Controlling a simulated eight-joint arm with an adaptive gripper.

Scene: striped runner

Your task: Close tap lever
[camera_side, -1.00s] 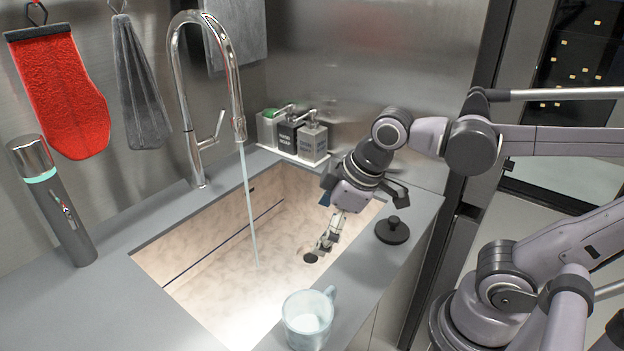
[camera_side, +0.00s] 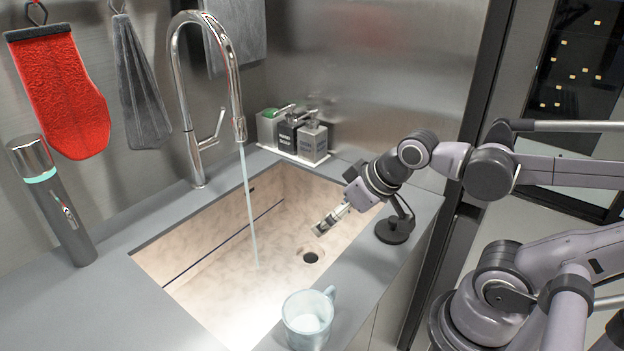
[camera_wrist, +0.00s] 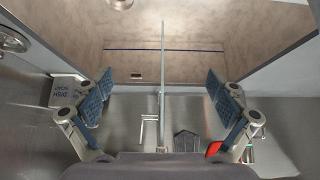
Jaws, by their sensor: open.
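The chrome tap (camera_side: 178,95) stands behind the sink, and a stream of water (camera_side: 250,205) runs from its spout into the basin. Its lever (camera_side: 213,135) is a thin rod on the right of the tap body, angled up and to the right. My gripper (camera_side: 325,224) is over the right part of the sink, well apart from the lever. In the wrist view my gripper (camera_wrist: 160,86) has its two blue-padded fingers wide apart, with nothing held. The thin vertical stream (camera_wrist: 162,75) shows between them, farther off.
The sink basin (camera_side: 200,262) has a drain (camera_side: 311,255). Soap dispensers (camera_side: 312,138) stand at the back corner. A dark round plug (camera_side: 394,232) lies on the right counter, a glass mug (camera_side: 307,318) on the front edge, and a grey flask (camera_side: 55,210) at left.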

